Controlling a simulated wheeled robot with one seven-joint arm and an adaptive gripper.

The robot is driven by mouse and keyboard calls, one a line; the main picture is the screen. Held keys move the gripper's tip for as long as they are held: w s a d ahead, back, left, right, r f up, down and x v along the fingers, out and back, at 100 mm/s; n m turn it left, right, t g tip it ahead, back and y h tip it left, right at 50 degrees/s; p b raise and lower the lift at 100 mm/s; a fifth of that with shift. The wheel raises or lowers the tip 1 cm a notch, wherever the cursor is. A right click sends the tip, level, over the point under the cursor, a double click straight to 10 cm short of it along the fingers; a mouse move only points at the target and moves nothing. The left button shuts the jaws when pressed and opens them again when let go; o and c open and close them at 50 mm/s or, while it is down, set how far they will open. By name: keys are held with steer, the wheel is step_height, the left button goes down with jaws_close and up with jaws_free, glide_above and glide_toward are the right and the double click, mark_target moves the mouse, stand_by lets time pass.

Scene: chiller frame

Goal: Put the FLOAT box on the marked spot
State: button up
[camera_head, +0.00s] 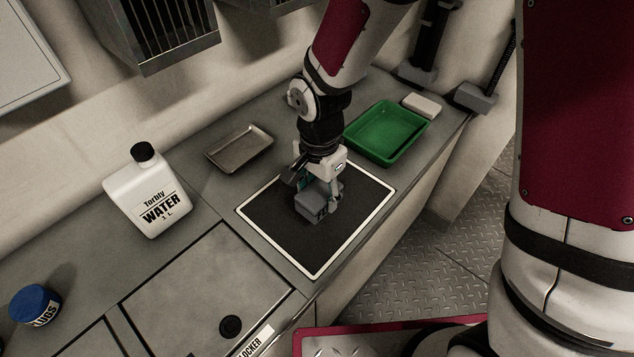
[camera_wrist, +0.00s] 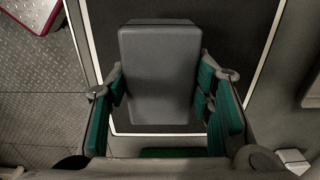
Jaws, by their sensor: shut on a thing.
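The FLOAT box is a small grey box (camera_head: 312,204) within the white-outlined dark square in the head view; its label is too small to read fully. The marked spot (camera_head: 281,230) is that dark square with a white border on the counter. My gripper (camera_head: 320,190) points down over the square and is shut on the box. In the wrist view the box (camera_wrist: 160,75) lies between the green-padded fingers of my gripper (camera_wrist: 163,85), with dark mat and white border around it. I cannot tell whether the box touches the mat.
A green tray (camera_head: 427,124) stands behind and right of the square, with a white block (camera_head: 422,105) beyond. A metal tray (camera_head: 240,165), a white water jug (camera_head: 146,196) and a blue-lidded jar (camera_head: 36,304) stand to the left. A locker lid (camera_head: 190,290) lies in front left.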

mark_target(317, 189)
steer(key=w, duration=0.4)
steer(key=shift+f, duration=0.25)
steer(key=shift+f+b, duration=0.65)
steer(key=shift+f, duration=1)
steer(key=shift+f, duration=0.2)
steer(key=o, duration=1.3)
steer(key=shift+c, duration=0.2)
